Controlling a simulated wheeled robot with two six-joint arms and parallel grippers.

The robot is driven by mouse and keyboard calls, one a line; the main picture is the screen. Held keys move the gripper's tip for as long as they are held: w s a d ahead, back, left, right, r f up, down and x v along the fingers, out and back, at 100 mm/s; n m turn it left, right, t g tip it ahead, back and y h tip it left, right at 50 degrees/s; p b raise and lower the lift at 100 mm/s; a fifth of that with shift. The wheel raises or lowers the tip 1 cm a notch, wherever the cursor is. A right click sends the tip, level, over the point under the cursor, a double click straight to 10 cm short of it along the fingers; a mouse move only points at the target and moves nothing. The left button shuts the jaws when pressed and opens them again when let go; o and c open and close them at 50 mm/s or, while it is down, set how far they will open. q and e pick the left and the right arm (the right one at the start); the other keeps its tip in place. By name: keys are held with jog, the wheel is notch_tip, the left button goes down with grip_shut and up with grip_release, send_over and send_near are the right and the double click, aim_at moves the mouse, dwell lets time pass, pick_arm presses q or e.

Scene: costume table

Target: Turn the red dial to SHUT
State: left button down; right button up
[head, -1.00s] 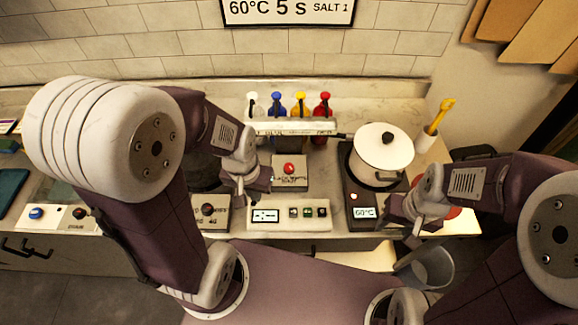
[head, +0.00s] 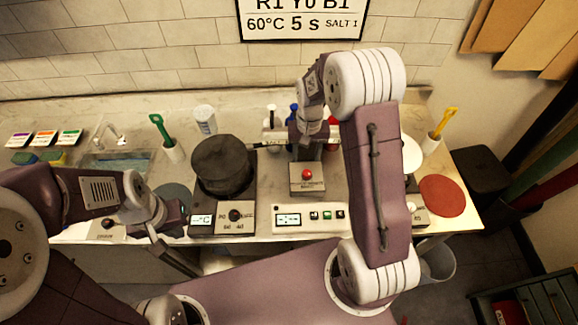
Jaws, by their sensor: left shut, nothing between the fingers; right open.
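My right gripper (head: 303,140) is open at the front of the dispenser rail (head: 270,137), where the bottles stand. A blue bottle (head: 293,112) shows behind it. My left gripper (head: 178,216) is shut and empty, low at the counter's front edge, left of the left hot plate. Whether the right fingers touch anything is too small to tell.
A red button (head: 307,174) sits on a grey box below the rail. A dark pot (head: 223,165) stands on the left hot plate. A white pot (head: 411,154) is partly hidden by my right arm. A red round mat (head: 441,195) lies at the right. A sign (head: 303,22) hangs above.

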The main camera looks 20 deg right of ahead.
aim_at(307, 173)
jog(key=f, duration=0.3)
jog(key=f+p, duration=0.1)
jog(key=f, duration=0.1)
jog(key=d+f+p, duration=0.1)
jog(key=f, duration=0.2)
jog(key=shift+f, duration=0.3)
jog(key=shift+s+d+f, duration=0.1)
jog(key=shift+f, duration=0.15)
jog(key=c, duration=0.3)
pick_arm(q)
jog(key=shift+s+d+r, duration=0.1)
jog(key=shift+d+r, duration=0.15)
jog(key=shift+r, duration=0.35)
jog(key=shift+d+r, duration=0.2)
jog(key=shift+r, duration=0.35)
pick_arm(e)
grip_shut()
